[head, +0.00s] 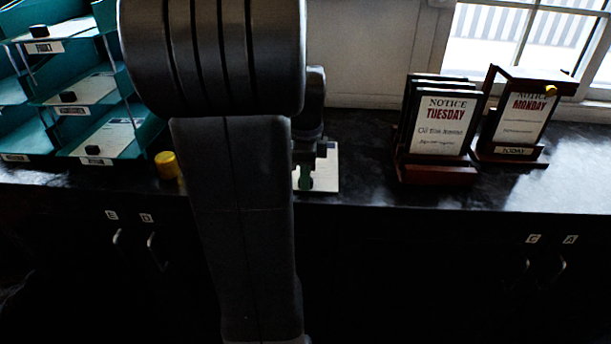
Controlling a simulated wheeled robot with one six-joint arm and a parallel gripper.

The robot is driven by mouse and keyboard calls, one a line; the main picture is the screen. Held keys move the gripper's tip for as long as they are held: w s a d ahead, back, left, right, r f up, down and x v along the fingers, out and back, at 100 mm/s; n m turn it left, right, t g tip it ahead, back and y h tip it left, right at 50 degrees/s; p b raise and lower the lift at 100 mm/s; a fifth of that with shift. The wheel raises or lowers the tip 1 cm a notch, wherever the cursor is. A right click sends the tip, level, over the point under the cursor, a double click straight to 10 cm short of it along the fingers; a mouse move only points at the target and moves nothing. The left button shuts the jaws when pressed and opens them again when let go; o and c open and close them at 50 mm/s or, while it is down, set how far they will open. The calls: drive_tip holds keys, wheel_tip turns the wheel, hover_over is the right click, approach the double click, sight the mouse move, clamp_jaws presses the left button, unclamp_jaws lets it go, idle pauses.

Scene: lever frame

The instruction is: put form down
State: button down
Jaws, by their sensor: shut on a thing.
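My gripper (309,165) is at the counter, just right of my large dark arm link, which hides part of it. It is shut on the form (328,174), a small pale sheet. The form is at or just above the black counter top; I cannot tell whether it touches. A small green part shows at the sheet's left side. The sheet's left portion is hidden by my arm and gripper.
Teal tray shelves (112,136) with labelled sheets and black blocks stand at left. A yellow cylinder (167,165) is beside them. A TUESDAY notice stand (440,125) and a MONDAY notice stand (519,118) are at right. Counter (366,150) between form and stands is clear.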

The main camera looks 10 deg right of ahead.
drive_tip(key=shift+f, duration=0.25)
drive_tip(key=shift+f, duration=0.15)
drive_tip(key=c, duration=1.4)
unclamp_jaws()
drive_tip(key=shift+r, duration=0.2)
wheel_tip(320, 180, up, 12)
drive_tip(key=shift+r, duration=0.1)
